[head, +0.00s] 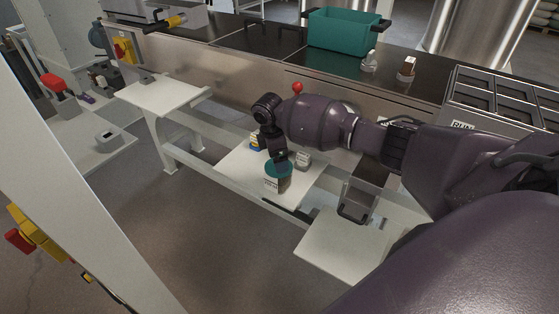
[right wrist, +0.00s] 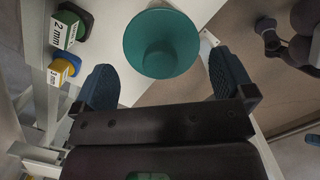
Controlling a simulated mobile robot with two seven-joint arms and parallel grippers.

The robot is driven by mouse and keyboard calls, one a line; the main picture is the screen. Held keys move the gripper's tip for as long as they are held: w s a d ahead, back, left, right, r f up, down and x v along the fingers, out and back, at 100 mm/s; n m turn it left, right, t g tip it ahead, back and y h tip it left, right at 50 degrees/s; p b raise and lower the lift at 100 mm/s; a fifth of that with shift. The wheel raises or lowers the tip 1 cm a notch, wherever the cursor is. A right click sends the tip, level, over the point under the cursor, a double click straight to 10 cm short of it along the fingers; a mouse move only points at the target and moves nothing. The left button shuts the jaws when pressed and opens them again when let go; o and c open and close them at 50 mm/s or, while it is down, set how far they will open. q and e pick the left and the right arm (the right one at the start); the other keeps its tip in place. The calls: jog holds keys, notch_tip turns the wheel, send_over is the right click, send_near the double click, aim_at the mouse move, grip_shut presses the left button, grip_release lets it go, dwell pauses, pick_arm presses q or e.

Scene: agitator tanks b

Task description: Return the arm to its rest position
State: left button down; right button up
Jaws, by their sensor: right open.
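My right arm reaches in from the right in the head view, and my right gripper (head: 277,155) hangs over a low white shelf (head: 234,171). A teal round container (head: 278,168) is just below the gripper. In the right wrist view, my right gripper (right wrist: 165,85) has its two dark fingers wide apart. The teal container (right wrist: 162,42) shows beyond and between the fingertips, with nothing clamped. I cannot tell how large the gap to it is. My left gripper is not in view.
Small blocks labelled 2 mm (right wrist: 68,28) and 3 mm (right wrist: 63,70) stand left of the container. A dark counter (head: 245,38) with a teal crate (head: 340,30) runs behind. A white side shelf (head: 163,95) is at left. Floor (head: 210,230) in front is open.

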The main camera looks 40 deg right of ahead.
jog(key=r, duration=0.5)
jog(key=a+r, duration=0.1)
jog(key=r, duration=0.1)
jog(key=shift+w+r+p, duration=0.2)
jog(key=shift+r+p, duration=0.05)
jog(key=shift+p, duration=0.1)
jog(key=shift+w+a, duration=0.1)
jog(key=w+a+r+m+t+y, duration=0.2)
jog(key=w+a+r+m+t, duration=0.15)
jog(key=w+a+t, duration=0.35)
jog(key=s+a+f+m+t+y, duration=0.1)
jog(key=s+a+f+t+y, duration=0.2)
jog(key=a+t, duration=0.4)
jog(key=s+d+f+m+h, duration=0.1)
jog(key=s+f+m, duration=0.1)
jog(key=s+f, duration=0.4)
jog(key=s+d+f+m+g+h, duration=0.1)
jog(key=s+f, duration=0.5)
jog(key=s, duration=1.1)
jog(key=s+d+f+m+g+h, duration=0.1)
jog(key=s+d+f+m, duration=0.2)
jog(key=s, duration=0.8)
notch_tip(320, 180, down, 3)
jog(key=shift+s+r+m+h, duration=0.1)
jog(key=shift+s+m+h, duration=0.2)
jog(key=shift+m, duration=0.75)
